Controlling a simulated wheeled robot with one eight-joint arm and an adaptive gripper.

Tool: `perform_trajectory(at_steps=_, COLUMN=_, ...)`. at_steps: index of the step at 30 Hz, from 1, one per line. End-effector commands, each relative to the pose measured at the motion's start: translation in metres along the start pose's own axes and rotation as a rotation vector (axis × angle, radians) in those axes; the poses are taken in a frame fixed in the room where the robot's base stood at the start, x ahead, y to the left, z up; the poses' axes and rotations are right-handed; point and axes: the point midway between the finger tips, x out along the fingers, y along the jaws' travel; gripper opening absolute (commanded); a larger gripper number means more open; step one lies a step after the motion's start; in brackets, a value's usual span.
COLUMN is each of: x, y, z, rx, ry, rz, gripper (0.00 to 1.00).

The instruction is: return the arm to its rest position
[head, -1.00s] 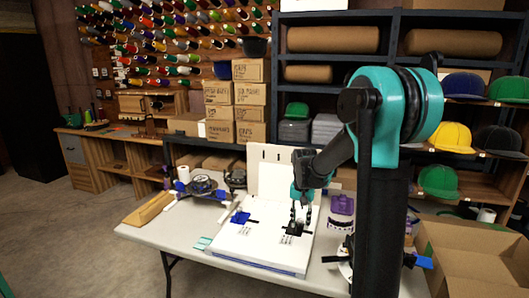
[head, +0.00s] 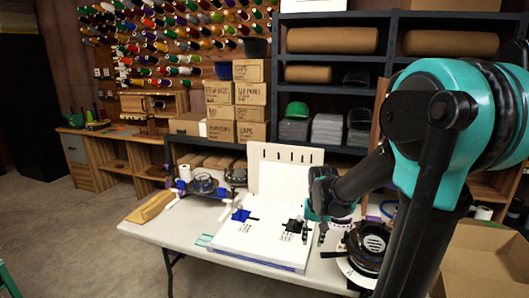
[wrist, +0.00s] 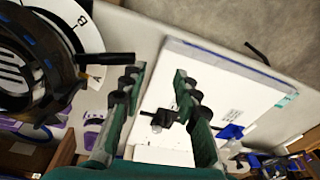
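My arm (head: 440,150) with its teal joints crosses the right of the head view, its upper link large and near the camera. My gripper (head: 318,232) hangs above the right edge of the white board, and its fingers are small there. In the wrist view my gripper (wrist: 155,92) has its two dark green fingers well apart, with nothing between them. Beyond the fingers lies the white board (wrist: 205,75), with a small black clip (wrist: 162,118) on it. The clip also shows in the head view (head: 294,225), beside my gripper.
The white table (head: 170,232) holds a blue clip (head: 241,215), a wooden bar (head: 150,206) and a round black device (head: 368,245) close to my arm. An open cardboard box (head: 480,262) stands at the right. Shelves and stacked boxes (head: 250,92) stand behind.

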Motion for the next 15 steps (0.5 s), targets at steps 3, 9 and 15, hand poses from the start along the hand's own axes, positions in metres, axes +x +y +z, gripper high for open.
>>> perform_trajectory(at_steps=3, x=0.002, y=0.017, z=0.038, rx=-0.045, ry=0.056, rz=-0.01, gripper=0.31)
perform_trajectory(at_steps=9, x=0.013, y=0.04, z=0.095, rx=-0.127, ry=0.152, rz=-0.016, gripper=0.31)
perform_trajectory(at_steps=15, x=0.023, y=0.052, z=0.128, rx=-0.176, ry=0.21, rz=-0.014, gripper=0.31)
